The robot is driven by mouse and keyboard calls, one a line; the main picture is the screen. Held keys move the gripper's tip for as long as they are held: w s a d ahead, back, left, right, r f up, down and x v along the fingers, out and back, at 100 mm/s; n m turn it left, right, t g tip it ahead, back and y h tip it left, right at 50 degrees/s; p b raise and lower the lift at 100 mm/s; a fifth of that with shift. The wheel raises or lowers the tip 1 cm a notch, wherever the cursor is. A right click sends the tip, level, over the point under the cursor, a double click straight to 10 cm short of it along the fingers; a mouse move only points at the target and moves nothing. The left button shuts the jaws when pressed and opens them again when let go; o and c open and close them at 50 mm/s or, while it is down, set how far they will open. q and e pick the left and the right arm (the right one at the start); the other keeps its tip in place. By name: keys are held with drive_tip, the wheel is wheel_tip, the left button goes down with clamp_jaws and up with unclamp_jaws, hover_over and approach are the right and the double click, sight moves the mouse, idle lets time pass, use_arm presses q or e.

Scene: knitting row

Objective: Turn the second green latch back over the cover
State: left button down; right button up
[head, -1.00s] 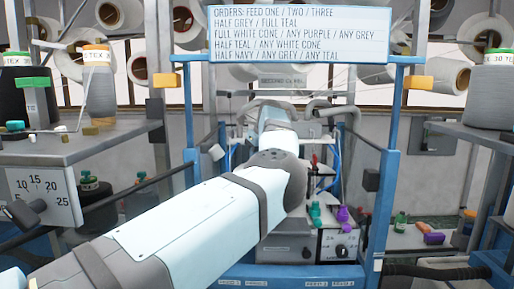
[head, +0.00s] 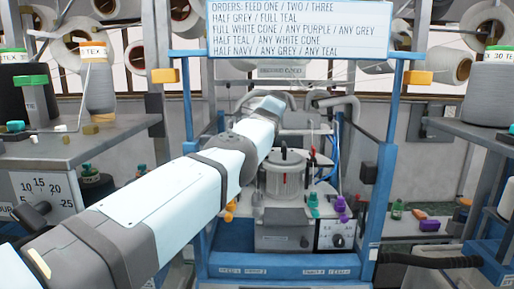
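A canister (head: 284,182) with a clear cylindrical wall and a dark-topped cover (head: 284,156) stands upright inside the blue frame. A green knob-like part (head: 313,203) sits at its lower right; I cannot tell whether it is one of the latches or which way it is turned. My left arm (head: 170,195) reaches in from the lower left and passes left of the cover, its far end near the back of the frame. My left gripper is hidden behind my own arm. My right gripper does not show.
Purple knobs (head: 341,207) sit right of the green one, above a dial panel (head: 337,235). Yellow-orange parts (head: 230,209) lie left of the canister. Blue posts (head: 384,185) flank the space, with grey curved tubes (head: 340,100) behind. A grey side table (head: 75,145) stands at left.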

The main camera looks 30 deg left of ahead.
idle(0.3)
use_arm(q)
drive_tip(key=c, duration=1.2)
unclamp_jaws()
drive_tip(key=shift+a, duration=0.1)
